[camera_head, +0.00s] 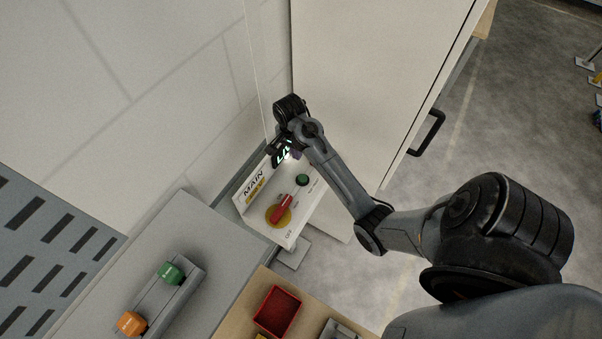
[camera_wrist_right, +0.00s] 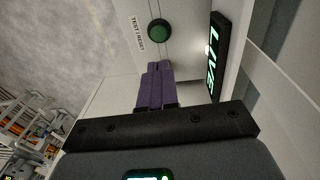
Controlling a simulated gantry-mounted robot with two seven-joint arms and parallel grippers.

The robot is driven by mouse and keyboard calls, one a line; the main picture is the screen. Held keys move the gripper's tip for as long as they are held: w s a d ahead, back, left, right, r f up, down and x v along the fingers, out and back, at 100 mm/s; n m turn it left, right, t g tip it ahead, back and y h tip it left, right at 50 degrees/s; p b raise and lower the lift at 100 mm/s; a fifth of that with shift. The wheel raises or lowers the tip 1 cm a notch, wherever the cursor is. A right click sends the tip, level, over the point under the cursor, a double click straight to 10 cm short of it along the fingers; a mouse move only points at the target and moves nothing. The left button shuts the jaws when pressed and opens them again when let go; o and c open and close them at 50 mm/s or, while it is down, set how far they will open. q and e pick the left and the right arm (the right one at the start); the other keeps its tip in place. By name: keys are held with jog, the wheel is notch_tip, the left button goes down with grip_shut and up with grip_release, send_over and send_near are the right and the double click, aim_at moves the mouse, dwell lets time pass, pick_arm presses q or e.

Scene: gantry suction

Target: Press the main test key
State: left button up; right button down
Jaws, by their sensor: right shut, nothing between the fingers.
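The main panel (camera_head: 298,212) is a white box with a "MAIN" label, a red rotary handle on a yellow disc (camera_head: 281,211) and a green round key (camera_head: 302,180). In the right wrist view the green key (camera_wrist_right: 159,32) sits beside the label "TEST / RESET". My right gripper (camera_wrist_right: 154,72) has purple fingers shut together and empty, pointing at the panel just below the key in that picture. They look apart from the key, though the gap is hard to judge. In the head view the right gripper (camera_head: 293,152) is at the panel's upper end, partly hidden by my arm. My left gripper is out of view.
A lit "LIVE" sign (camera_wrist_right: 213,62) is close beside the fingers. A tall white cabinet (camera_head: 365,70) with a black handle stands behind my right arm. A grey bench (camera_head: 215,250) holds a green and an orange block. A red tray (camera_head: 277,311) lies on a wooden surface.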

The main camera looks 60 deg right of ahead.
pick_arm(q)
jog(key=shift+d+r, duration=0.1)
pick_arm(e)
jog(key=shift+f, duration=0.1)
pick_arm(q)
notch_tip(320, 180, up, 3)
jog(key=p, duration=0.3)
pick_arm(e)
send_near(301, 178)
jog(key=f, duration=0.7)
jog(key=shift+s+d, duration=0.25)
jog(key=shift+s, duration=0.05)
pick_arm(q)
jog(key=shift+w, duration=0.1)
